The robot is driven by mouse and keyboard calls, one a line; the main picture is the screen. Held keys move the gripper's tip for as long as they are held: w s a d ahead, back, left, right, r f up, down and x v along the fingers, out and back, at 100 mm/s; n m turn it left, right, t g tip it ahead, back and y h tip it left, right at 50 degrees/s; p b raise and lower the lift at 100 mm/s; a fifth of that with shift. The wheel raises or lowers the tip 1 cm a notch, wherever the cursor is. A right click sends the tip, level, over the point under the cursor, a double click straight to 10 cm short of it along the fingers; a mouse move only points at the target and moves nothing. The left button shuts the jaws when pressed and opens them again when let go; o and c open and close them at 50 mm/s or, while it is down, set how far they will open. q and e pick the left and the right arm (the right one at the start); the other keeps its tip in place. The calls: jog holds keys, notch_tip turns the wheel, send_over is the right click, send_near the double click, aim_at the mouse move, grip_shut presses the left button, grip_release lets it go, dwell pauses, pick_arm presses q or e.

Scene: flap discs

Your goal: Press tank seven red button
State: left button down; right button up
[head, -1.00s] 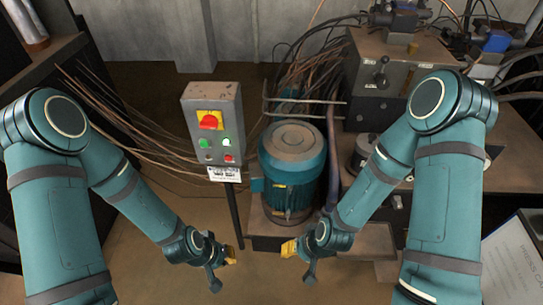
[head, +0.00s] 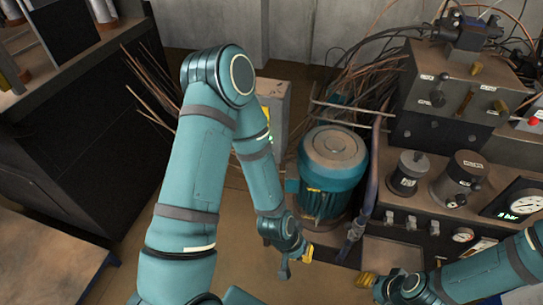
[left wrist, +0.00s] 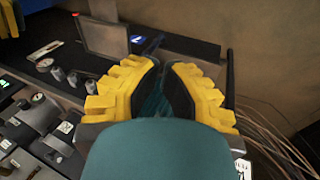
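A grey control box (head: 280,105) stands left of the teal motor in the head view. My left arm covers most of its front, so its red button is hidden; only slivers of yellow and green show. A small red knob or button (head: 534,121) shows at the far right edge; I cannot read which tank it belongs to. My left gripper (head: 308,253) hangs in front of the motor, empty. Its yellow fingers (left wrist: 163,85) show a narrow gap in the left wrist view. My right gripper (head: 367,279) is low, right of centre; its opening cannot be made out.
The teal motor (head: 332,165) stands in the middle. A bench (head: 405,222) with knobs, gauges and a valve block (head: 450,95) is at the right. Loose cables run along the back wall. A dark cabinet (head: 75,150) is at the left. Open floor lies in front.

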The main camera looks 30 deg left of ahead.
pick_arm(q)
jog(key=a+f+m+y+b, duration=0.2)
jog(key=a+f+m+y, duration=0.7)
jog(key=a, duration=0.4)
jog(key=w+a+r+m+t+y, duration=0.4)
jog(key=w+r, duration=0.1)
jog(key=r, duration=0.2)
jog(key=w+a+r+m+t+y+b, duration=0.1)
jog(key=w+a+r+m+t+y, duration=0.3)
jog(key=r, duration=0.3)
jog(key=shift+w+a+r+m+t, duration=0.25)
jog(key=shift+w+t, duration=0.25)
jog(key=shift+w, duration=0.25)
jog(key=shift+w+a+f, duration=0.1)
jog(key=w+a+b, duration=0.1)
jog(key=w+a, duration=0.1)
jog(key=w, duration=0.6)
jog(key=shift+w, duration=0.15)
